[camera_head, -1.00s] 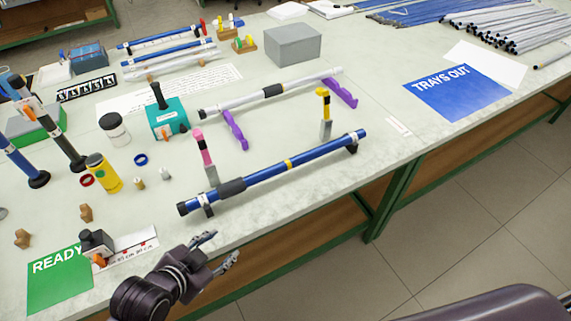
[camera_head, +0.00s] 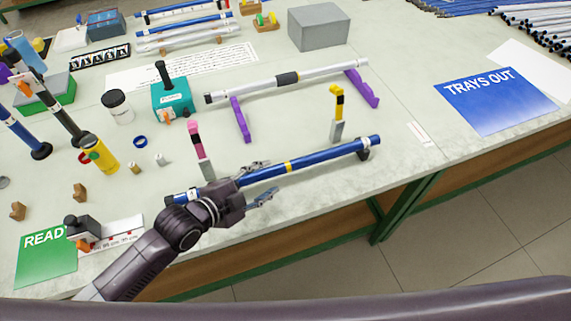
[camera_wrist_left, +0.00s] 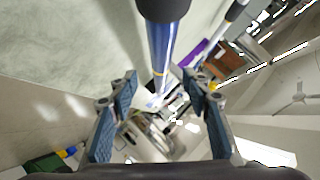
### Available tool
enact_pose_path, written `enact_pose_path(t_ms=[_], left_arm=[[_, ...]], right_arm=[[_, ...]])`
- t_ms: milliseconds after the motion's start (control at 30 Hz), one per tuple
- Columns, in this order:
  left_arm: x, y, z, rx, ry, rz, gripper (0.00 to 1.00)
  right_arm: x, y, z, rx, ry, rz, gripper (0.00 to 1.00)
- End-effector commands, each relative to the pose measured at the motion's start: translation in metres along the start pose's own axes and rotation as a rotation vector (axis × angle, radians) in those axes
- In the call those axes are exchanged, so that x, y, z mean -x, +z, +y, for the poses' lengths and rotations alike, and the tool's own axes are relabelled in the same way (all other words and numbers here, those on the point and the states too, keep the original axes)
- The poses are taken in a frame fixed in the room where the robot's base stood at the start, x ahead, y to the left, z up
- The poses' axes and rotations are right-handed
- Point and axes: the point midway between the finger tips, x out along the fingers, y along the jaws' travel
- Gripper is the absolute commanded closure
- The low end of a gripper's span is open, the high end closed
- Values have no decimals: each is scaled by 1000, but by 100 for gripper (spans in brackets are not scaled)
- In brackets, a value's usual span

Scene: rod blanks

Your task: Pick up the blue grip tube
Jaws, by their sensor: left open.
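The blue grip tube (camera_head: 325,157) lies on low dark supports near the front edge of the bench, with a yellow band at its middle. My left gripper (camera_head: 262,182) is open at the tube's left part and hides its black grip in the head view. In the left wrist view, the blue tube (camera_wrist_left: 160,52) and its black grip show ahead of the open fingers (camera_wrist_left: 164,92). The fingers are on either side of the tube's line, and nothing is held. My right gripper is not in view.
Pink-topped (camera_head: 196,141) and yellow-topped (camera_head: 338,112) upright tools stand just behind the tube. A white tube (camera_head: 325,73) lies on purple supports (camera_head: 240,120) farther back. A yellow bottle (camera_head: 101,154) and a green READY mat (camera_head: 45,258) are at left. The bench is clear right of the tube.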

Motion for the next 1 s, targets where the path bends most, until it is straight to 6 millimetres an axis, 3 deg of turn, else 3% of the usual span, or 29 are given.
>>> enact_pose_path(t_ms=[67, 167, 500, 800, 1000], left_arm=[[-6, -1, -2, 0, -2, 1, 56], [-15, 1, -3, 2, -1, 0, 56], [-51, 6, -2, 1, -1, 0, 56], [-54, 6, -2, 0, -1, 0, 56], [-54, 6, -2, 0, -1, 0, 77]], right_arm=[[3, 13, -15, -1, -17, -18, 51], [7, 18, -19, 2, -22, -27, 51], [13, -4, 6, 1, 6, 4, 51], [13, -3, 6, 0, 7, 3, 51], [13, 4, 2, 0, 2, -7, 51]])
